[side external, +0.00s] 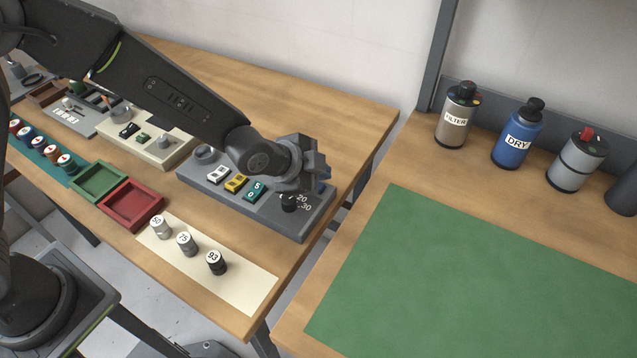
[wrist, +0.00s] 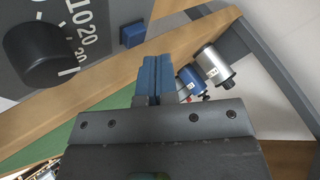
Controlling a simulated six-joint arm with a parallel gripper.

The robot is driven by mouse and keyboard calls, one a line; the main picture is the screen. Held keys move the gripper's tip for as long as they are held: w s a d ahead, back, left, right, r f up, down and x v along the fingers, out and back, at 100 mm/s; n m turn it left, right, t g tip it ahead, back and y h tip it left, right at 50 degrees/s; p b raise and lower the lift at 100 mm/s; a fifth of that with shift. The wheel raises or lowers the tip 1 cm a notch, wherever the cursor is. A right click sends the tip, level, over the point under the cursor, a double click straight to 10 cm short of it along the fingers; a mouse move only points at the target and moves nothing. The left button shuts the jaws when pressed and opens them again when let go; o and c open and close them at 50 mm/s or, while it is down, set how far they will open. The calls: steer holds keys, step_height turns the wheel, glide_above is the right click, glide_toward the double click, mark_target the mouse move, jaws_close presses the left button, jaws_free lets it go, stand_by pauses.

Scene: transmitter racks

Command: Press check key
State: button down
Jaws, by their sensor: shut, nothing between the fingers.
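The grey panel (side external: 300,228) lies on the wooden bench under my gripper. A square blue key (wrist: 133,33) sits on its face in the wrist view, beside a dial with a black knob (wrist: 43,52). Its label cannot be read, so I cannot tell if it is the check key. My gripper (wrist: 154,72) has blue fingertips, closed together and empty, appearing just below the blue key in the wrist view; contact does not show. In the side view my wrist hides part of the panel. A white key (side external: 218,174) and a yellow key (side external: 236,183) show there.
A teal switch (side external: 255,190) is beside the yellow key. Numbered cylinders stand on a cream mat (side external: 235,287) in front. Green (side external: 99,195) and red (side external: 119,218) trays lie left. A second bench with a green mat (side external: 450,290) and several canisters is right, across a gap.

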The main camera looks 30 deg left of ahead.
steer(key=shift+f, duration=0.15)
stand_by(0.5)
steer(key=shift+f, duration=0.3)
steer(key=shift+f, duration=0.45)
stand_by(0.9)
steer(key=shift+r, duration=0.85)
steer(key=shift+r, duration=2.5)
